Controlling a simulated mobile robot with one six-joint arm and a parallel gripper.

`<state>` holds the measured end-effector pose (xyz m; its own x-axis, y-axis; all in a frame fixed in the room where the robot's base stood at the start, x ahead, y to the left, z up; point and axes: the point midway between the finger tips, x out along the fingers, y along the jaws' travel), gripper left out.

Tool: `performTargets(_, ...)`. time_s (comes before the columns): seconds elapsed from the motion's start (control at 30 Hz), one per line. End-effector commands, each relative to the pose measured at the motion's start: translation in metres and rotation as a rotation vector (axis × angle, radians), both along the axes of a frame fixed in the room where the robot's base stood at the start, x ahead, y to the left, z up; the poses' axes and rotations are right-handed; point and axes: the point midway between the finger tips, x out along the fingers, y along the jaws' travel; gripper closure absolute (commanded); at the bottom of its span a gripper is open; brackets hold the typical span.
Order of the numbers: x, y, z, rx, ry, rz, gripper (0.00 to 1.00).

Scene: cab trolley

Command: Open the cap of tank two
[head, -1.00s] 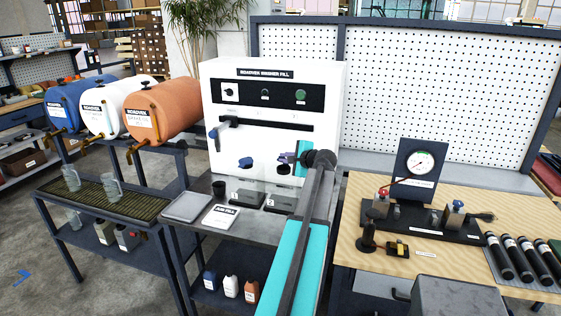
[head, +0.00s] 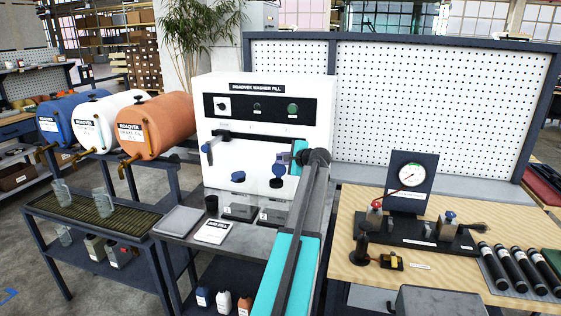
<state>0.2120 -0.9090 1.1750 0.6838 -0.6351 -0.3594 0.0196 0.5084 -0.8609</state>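The white washer fill cabinet (head: 217,165) has two blue caps on its front. The left blue cap (head: 238,175) sits alone. The right blue cap (head: 279,169) has a dark round shape (head: 277,182) just below it; I cannot tell whether this is an uncovered opening. No such dark round shape shows under the left cap. I cannot read tank numbers at the caps. My gripper (head: 285,158) is just above the right cap, with a teal part and a purplish finger showing. Its fingertips are small and partly hidden by my arm, so its opening is unclear.
Two grey blocks, numbered 1 (head: 238,212) and 2 (head: 273,217), stand below the caps with a black cup (head: 211,204). A white card (head: 213,231) and grey tray (head: 180,220) lie left. A wooden bench (head: 440,270) with a gauge stands right.

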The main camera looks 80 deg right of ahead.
Motion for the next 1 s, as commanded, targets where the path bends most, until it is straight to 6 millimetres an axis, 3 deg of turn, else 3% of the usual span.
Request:
performTargets(0.37,-0.016,0.014,0.005,0.000,0.000,-0.002,0.87)
performTargets(1.0,-0.082,0.076,0.041,-0.001,-0.001,-0.003,0.87)
